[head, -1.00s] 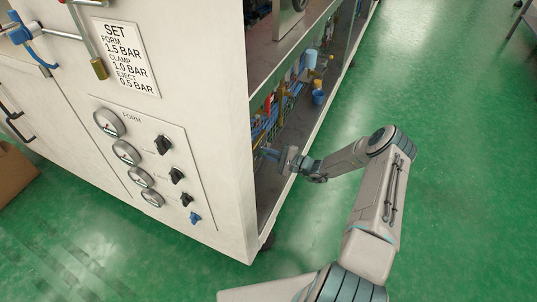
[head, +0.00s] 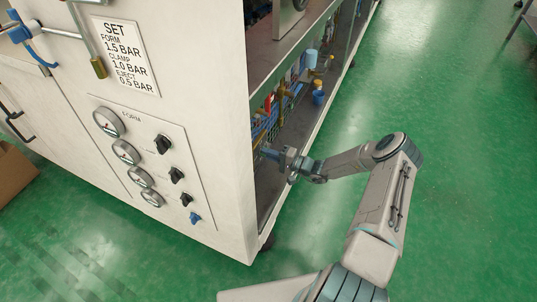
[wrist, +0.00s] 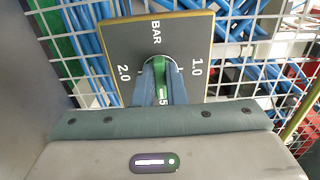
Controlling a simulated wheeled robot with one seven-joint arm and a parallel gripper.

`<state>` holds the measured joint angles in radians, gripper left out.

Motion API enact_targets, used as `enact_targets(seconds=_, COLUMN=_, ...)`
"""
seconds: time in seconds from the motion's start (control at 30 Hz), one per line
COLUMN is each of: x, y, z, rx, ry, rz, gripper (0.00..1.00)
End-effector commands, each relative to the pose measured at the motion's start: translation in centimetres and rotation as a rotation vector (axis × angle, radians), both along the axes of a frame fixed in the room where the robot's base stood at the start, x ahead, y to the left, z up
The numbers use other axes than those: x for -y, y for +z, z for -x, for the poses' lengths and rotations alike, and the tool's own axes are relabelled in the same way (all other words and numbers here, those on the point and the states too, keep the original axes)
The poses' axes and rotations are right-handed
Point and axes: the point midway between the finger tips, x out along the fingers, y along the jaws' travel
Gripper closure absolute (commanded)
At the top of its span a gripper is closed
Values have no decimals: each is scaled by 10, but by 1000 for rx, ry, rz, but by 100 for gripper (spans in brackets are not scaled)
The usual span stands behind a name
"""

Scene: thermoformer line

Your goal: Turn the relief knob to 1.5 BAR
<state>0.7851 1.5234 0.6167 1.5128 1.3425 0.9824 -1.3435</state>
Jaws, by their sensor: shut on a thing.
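In the wrist view, a square dark dial plate (wrist: 195,38) with a yellowish edge carries the words BAR, 1.0 and 2.0. A 5 shows at the near side, its label partly hidden by my fingers. The green relief knob (wrist: 160,70) stands at the middle of the plate. My gripper (wrist: 160,82) is shut on it, one blue-grey finger on each side. The knob's pointer cannot be made out clearly. In the head view, my gripper (head: 267,153) reaches into the machine's open side; the knob is too small to tell there.
Wire mesh and blue hoses (wrist: 85,35) lie behind the plate. The cabinet's front panel (head: 215,150), with gauges, black knobs and a blue knob, stands left of my arm. A SET sign (head: 125,55) lists FORM 1.5 BAR.

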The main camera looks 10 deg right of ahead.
Motion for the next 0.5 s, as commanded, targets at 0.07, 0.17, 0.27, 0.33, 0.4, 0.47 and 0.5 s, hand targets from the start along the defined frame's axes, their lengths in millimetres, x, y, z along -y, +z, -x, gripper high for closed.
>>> enact_targets(seconds=0.07, x=0, y=0, z=0, rx=2, ry=1, rz=2, gripper=100)
enact_targets(seconds=0.17, x=0, y=0, z=1, rx=2, ry=1, rz=2, gripper=100)
enact_targets(seconds=0.27, x=0, y=0, z=1, rx=2, ry=1, rz=2, gripper=100)
enact_targets(seconds=0.33, x=0, y=0, z=1, rx=2, ry=1, rz=2, gripper=100)
enact_targets(seconds=0.4, x=0, y=0, z=1, rx=2, ry=1, rz=1, gripper=81)
enact_targets(seconds=0.47, x=0, y=0, z=1, rx=2, ry=1, rz=1, gripper=67)
enact_targets(seconds=0.5, x=0, y=0, z=0, rx=2, ry=1, rz=1, gripper=67)
